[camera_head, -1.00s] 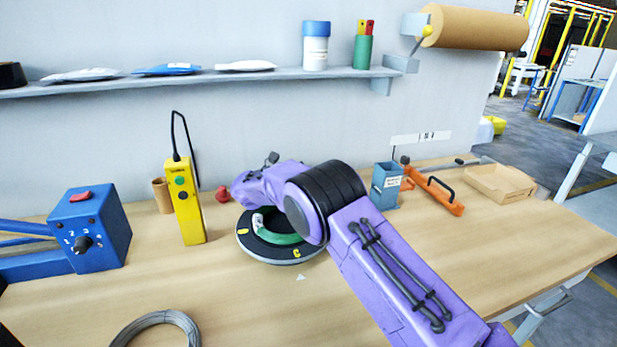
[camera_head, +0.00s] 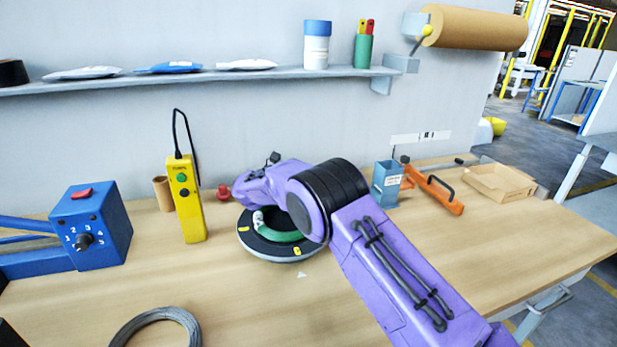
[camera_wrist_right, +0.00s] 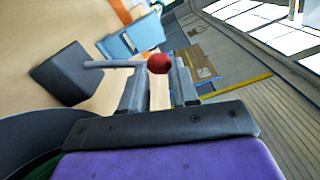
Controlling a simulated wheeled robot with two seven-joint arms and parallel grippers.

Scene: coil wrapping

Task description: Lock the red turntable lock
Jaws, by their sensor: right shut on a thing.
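The turntable (camera_head: 245,243) is a dark round plate with yellow marks, carrying a green and white coil (camera_head: 278,236). In the right wrist view, a grey lever with a red ball end (camera_wrist_right: 158,63) sticks out of a dark block (camera_wrist_right: 68,76). My right gripper (camera_wrist_right: 159,75) has its fingers on either side of the lever's red end and is shut on it. My left gripper is not in view.
A wire ring (camera_head: 152,318) lies in front. A blue bin (camera_head: 386,185), orange tool (camera_head: 438,194) and cardboard tray (camera_head: 500,183) are right. The front middle bench is clear.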

